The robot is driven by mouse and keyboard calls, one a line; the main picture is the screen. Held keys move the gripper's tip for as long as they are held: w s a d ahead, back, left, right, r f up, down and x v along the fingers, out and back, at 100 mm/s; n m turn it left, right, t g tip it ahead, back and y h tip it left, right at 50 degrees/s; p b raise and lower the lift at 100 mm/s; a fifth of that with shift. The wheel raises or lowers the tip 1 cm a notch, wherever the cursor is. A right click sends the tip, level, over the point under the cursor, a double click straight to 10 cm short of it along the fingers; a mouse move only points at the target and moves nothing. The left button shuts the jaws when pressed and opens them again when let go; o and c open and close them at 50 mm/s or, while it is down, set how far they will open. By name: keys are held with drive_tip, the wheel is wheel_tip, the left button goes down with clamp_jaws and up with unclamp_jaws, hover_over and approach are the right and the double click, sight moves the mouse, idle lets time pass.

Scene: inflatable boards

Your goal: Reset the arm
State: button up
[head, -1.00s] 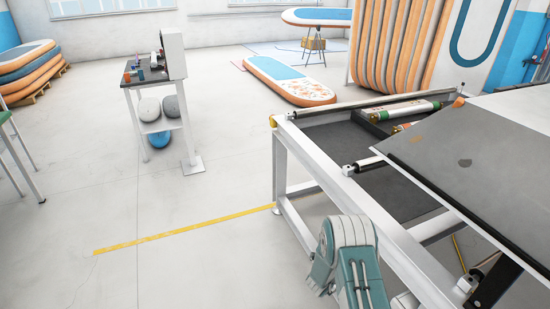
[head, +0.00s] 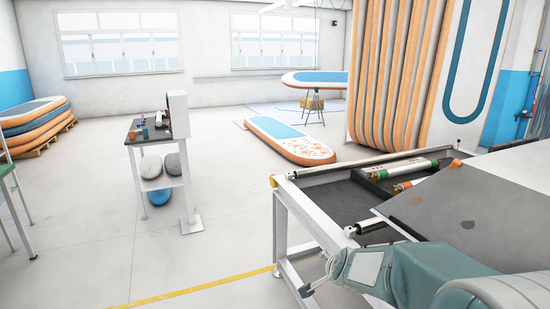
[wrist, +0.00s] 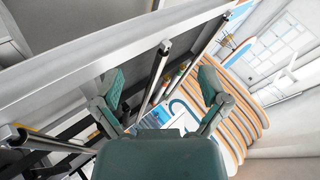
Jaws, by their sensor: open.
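My gripper (wrist: 162,92) shows in the wrist view with its two teal fingers spread wide apart and nothing between them. Beyond the fingers are the white frame and rollers of a work table. In the head view my teal arm crosses the lower right, in front of the table (head: 285,225).
The table has a grey top panel (head: 450,220) and a dark tray with rollers (head: 410,167). A small stand (head: 160,150) with tools is at left. Boards stack at far left (head: 35,122), lie on the floor (head: 290,140) and stand upright (head: 405,70).

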drive_tip(key=s+r+n+g, duration=0.2)
drive_tip(key=s+r+n, duration=0.2)
drive_tip(key=s, duration=1.1)
drive_tip(key=s+d+r+n+g, duration=0.1)
drive_tip(key=s+r+n, duration=0.3)
drive_tip(key=s, duration=1.2)
drive_tip(key=n+g, duration=0.1)
drive_tip(key=n, duration=0.2)
drive_tip(key=shift+c, duration=0.3)
